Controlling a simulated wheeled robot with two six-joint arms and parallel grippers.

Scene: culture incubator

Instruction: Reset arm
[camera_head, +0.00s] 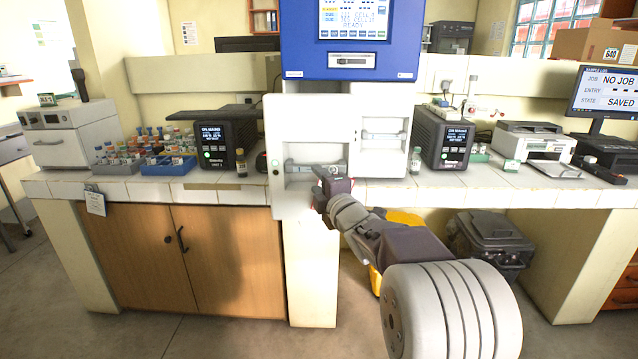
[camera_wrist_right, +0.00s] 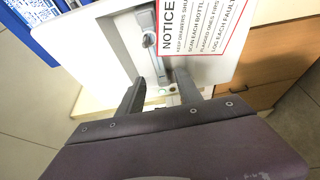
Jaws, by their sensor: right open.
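My right arm reaches in from the lower right of the head view. My right gripper (camera_head: 326,188) is in front of the left white panel (camera_head: 300,118) of the culture incubator (camera_head: 350,60), close to its grey bar handle (camera_head: 312,168). In the right wrist view the two fingers (camera_wrist_right: 160,92) stand apart with nothing held between them. The handle (camera_wrist_right: 162,62) lies just beyond the fingertips; I cannot tell whether they touch it. The left panel stands forward of the right panel and hangs below the counter edge. My left gripper is not in view.
The white counter (camera_head: 530,195) holds two dark devices, a blue tray (camera_head: 170,165) of bottles, a small vial (camera_head: 241,163) and a printer (camera_head: 530,142). A notice sheet (camera_wrist_right: 200,30) is on the panel. A dark lidded bin (camera_head: 490,240) stands below. The floor in front is clear.

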